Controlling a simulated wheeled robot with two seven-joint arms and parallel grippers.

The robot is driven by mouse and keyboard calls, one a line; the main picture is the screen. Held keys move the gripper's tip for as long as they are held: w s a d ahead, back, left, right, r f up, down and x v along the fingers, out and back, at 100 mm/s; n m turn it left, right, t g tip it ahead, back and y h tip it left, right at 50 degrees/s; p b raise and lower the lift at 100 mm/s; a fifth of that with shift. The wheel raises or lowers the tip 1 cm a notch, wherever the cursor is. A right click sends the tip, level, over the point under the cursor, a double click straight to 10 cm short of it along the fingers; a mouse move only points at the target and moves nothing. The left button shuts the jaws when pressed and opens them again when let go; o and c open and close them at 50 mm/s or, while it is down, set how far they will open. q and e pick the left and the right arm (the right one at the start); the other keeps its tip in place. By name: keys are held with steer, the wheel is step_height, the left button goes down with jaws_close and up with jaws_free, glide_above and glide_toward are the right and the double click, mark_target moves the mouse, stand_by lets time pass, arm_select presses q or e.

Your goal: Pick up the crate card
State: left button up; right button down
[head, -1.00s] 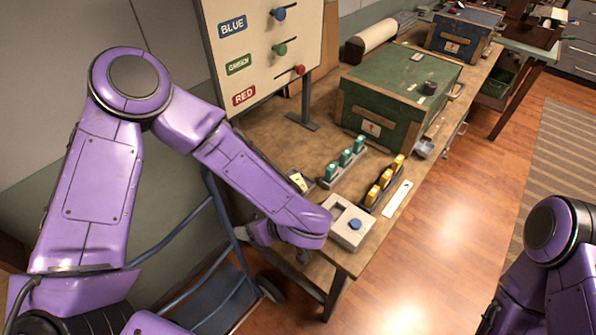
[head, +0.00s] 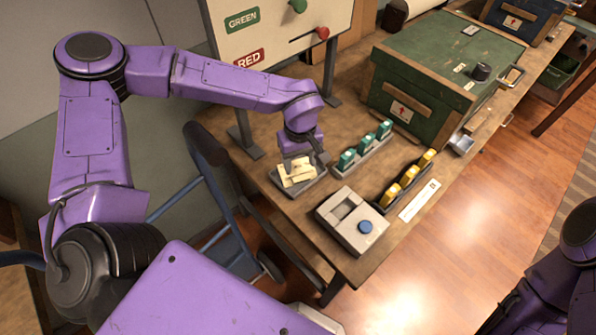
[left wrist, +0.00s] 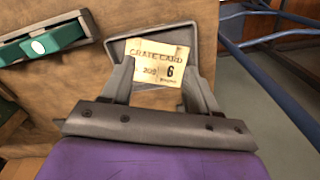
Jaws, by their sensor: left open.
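The crate card (left wrist: 150,64) is a cream card printed "CRATE CARD" with a number 6, lying in a small grey tray (left wrist: 118,47) in the left wrist view. In the head view, cream cards (head: 297,174) show in the grey tray (head: 318,187) near the table's left edge. My left gripper (head: 295,158) is above this tray, pointing down. In the left wrist view its fingers (left wrist: 158,84) are apart, one on each side of the card. I cannot tell whether they touch it. My right gripper is out of view; only part of my right arm shows at lower right.
A grey box with a blue button (head: 366,227) stands near the front table edge. Racks of green stamps (head: 365,148) and yellow stamps (head: 406,180) are to the right of the tray. A green crate (head: 440,70) stands behind. A sign board (head: 270,28) rises at the back left.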

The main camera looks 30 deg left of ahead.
mark_target(301, 176)
arm_select(q)
steer(key=f, duration=0.2)
steer(key=f+p, duration=0.1)
steer(key=f, duration=0.2)
steer(key=shift+w+f, duration=0.2)
steer(key=shift+f, duration=0.15)
steer(key=c, duration=0.8)
steer(key=shift+o, duration=0.2)
steer(key=shift+r, duration=0.1)
